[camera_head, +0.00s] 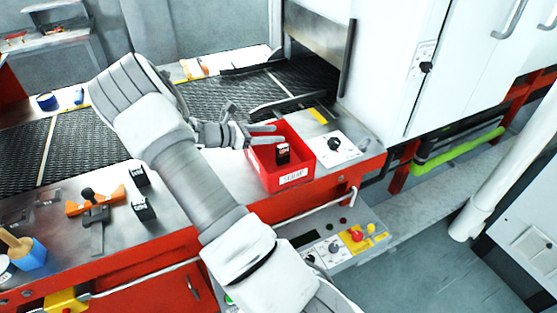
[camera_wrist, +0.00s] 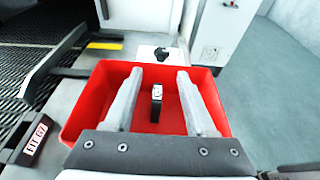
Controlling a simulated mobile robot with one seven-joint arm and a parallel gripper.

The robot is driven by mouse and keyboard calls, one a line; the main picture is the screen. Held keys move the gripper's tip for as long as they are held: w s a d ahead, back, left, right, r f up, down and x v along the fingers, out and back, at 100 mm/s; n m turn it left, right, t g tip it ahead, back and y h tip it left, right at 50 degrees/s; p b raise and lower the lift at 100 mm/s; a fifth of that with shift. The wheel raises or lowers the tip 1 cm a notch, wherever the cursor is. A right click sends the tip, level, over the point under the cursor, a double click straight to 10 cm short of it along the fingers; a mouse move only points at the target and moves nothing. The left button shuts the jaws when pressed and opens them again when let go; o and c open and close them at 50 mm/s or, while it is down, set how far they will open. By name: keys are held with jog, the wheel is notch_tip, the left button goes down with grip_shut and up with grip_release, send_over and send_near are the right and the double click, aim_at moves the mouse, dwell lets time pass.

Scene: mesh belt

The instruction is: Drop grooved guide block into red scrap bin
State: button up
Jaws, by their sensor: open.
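The red scrap bin (camera_head: 268,178), with a white "SCRAP" label, sits at the right end of the steel ledge. It fills the middle of the wrist view (camera_wrist: 85,105). A small black block (camera_head: 283,154) with a white label is upright inside the bin. In the wrist view this block (camera_wrist: 156,110) appears between the fingers, apart from both; its grooves cannot be made out. My gripper (camera_head: 268,134) is open over the bin, and its two spread fingers also show in the wrist view (camera_wrist: 160,76).
Two black labelled blocks (camera_head: 138,174) (camera_head: 144,209) stand on the ledge left of my arm. The dark mesh belt (camera_head: 100,140) runs behind. A knob panel (camera_head: 335,148) borders the bin's right side.

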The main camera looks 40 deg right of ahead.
jog(key=b+v, duration=0.1)
jog(key=v, duration=1.2)
jog(key=shift+s, duration=0.1)
jog(key=s+a+r+m+t+y, duration=0.5)
jog(key=s+a+r+m+y, duration=0.2)
jog(key=s+a, duration=0.3)
jog(key=s+a+r+m+t+y, duration=0.5)
jog(key=s+a, duration=0.6)
jog(key=s, duration=0.3)
jog(key=shift+r+m+y, duration=0.9)
jog(key=shift+r+m, duration=0.15)
jog(key=shift+m, duration=0.15)
jog(key=shift+d, duration=0.15)
